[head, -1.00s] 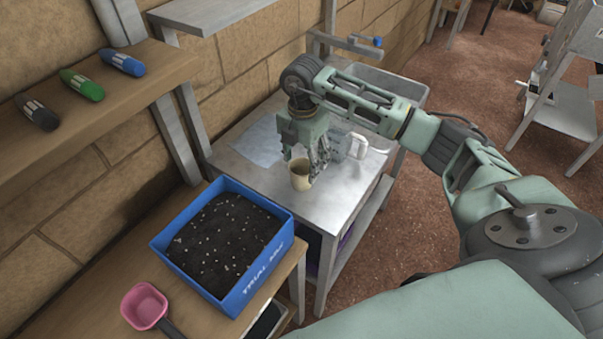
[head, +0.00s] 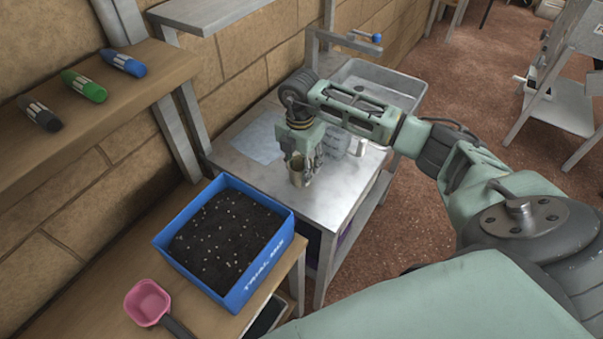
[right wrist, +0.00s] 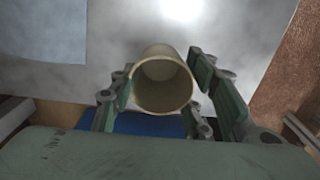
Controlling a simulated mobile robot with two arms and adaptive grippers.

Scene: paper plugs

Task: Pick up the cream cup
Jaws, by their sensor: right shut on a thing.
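The cream cup (head: 297,174) stands upright near the front left of the metal table in the head view. It also shows in the right wrist view (right wrist: 163,92), with its round open mouth facing the camera. My right gripper (head: 303,168) points down from above and is shut on the cup. In the right wrist view its two green fingers (right wrist: 166,88) lie on either side of the cup. Part of the cup is hidden by the fingers in the head view. I cannot tell any lift off the table. My left gripper is not in view.
The metal table (head: 338,203) has a pale sheet (head: 258,140), a small metallic vessel (head: 358,147) behind the gripper and a grey basin (head: 385,82). A blue box of soil (head: 262,275) and a pink scoop (head: 147,303) are on the wooden bench at front left.

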